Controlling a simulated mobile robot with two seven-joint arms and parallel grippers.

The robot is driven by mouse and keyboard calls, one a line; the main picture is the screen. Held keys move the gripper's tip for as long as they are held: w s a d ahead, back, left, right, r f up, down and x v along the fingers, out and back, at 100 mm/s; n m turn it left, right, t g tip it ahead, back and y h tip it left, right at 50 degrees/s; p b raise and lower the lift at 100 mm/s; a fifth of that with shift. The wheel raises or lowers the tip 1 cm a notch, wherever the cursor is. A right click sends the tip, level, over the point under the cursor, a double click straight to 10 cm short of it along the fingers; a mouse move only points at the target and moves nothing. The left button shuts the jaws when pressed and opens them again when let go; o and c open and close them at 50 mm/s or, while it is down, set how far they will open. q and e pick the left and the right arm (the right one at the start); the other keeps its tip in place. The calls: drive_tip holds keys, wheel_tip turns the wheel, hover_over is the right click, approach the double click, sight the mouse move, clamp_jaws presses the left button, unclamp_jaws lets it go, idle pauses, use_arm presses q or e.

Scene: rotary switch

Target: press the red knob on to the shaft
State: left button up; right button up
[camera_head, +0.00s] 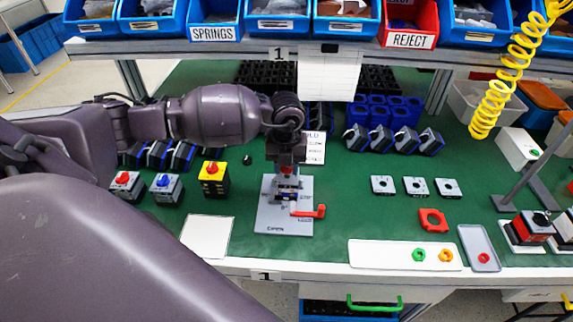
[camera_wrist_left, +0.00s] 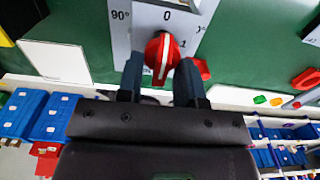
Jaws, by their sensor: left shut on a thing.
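My left gripper (camera_head: 287,166) points down over the grey fixture plate (camera_head: 273,222) on the green bench. It is shut on the red knob (camera_wrist_left: 162,55), which has a white pointer line. In the left wrist view the knob sits between the two fingers (camera_wrist_left: 160,72), in front of a light switch face (camera_wrist_left: 140,20) marked 0, 1 and 90°. In the head view the knob is mostly covered by the gripper. The shaft is hidden behind the knob, so I cannot tell how far the knob is on it. My right gripper is not in view.
A red clamp handle (camera_head: 312,211) sticks out right of the fixture. Switches with red (camera_head: 126,184), blue (camera_head: 167,186) and yellow (camera_head: 213,178) tops stand left. Three square plates (camera_head: 415,187) and a red part (camera_head: 433,221) lie right. Blue bins line the shelf above.

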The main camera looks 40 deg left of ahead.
use_arm(q)
drive_tip(key=shift+f+b, duration=0.4)
drive_tip(key=shift+f, duration=0.7)
drive_tip(key=o, duration=1)
drive_tip(key=shift+c, duration=0.2)
drive_tip(key=shift+r, duration=0.3)
wheel_tip(320, 180, up, 10)
drive_tip(key=shift+r+p, duration=0.15)
drive_tip(key=shift+p, duration=0.3)
